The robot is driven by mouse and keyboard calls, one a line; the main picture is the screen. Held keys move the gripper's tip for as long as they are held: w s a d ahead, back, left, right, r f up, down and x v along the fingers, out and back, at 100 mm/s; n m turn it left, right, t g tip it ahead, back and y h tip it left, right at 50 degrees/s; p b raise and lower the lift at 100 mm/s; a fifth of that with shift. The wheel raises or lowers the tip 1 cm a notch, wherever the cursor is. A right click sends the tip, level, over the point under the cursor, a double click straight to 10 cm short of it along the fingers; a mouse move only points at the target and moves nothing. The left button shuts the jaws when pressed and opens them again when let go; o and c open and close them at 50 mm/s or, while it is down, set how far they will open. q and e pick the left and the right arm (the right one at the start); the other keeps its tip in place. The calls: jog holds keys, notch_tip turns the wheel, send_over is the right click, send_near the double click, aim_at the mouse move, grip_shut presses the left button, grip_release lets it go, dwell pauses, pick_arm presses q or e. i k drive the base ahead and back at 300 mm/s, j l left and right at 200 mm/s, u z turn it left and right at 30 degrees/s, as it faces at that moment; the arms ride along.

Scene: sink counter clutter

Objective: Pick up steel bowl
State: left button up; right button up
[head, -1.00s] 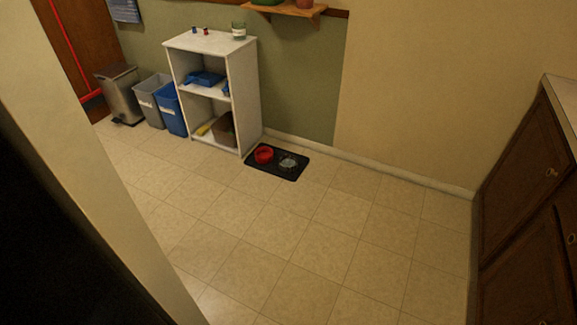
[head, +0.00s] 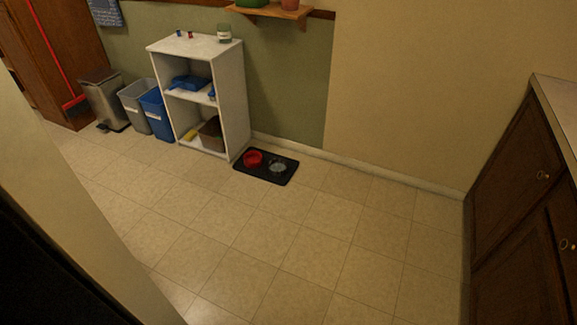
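A small grey, shiny bowl, which looks like the steel bowl (head: 278,166), sits on a black mat (head: 266,179) on the floor. A red bowl (head: 253,158) sits on the same mat, to its left. The mat lies beside the front right corner of a white shelf unit, near the wall. Neither of my grippers shows in the head view.
The white shelf unit (head: 244,100) holds blue items and a brown basket. Blue (head: 157,113) and grey (head: 134,97) bins and a metal trash can (head: 104,101) stand left of it. A wall edge (head: 62,190) is near left. Dark cabinets (head: 510,215) stand right. The tiled floor (head: 270,240) between is clear.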

aim_at(276, 167)
jog(key=i+l+z, duration=0.25)
jog(key=i, duration=0.3)
jog(key=i+z, duration=0.25)
jog(key=i, duration=0.3)
jog(key=i+u, duration=0.35)
jog(key=i+l+u, duration=0.15)
jog(key=i+u, duration=0.2)
jog(key=i, duration=0.15)
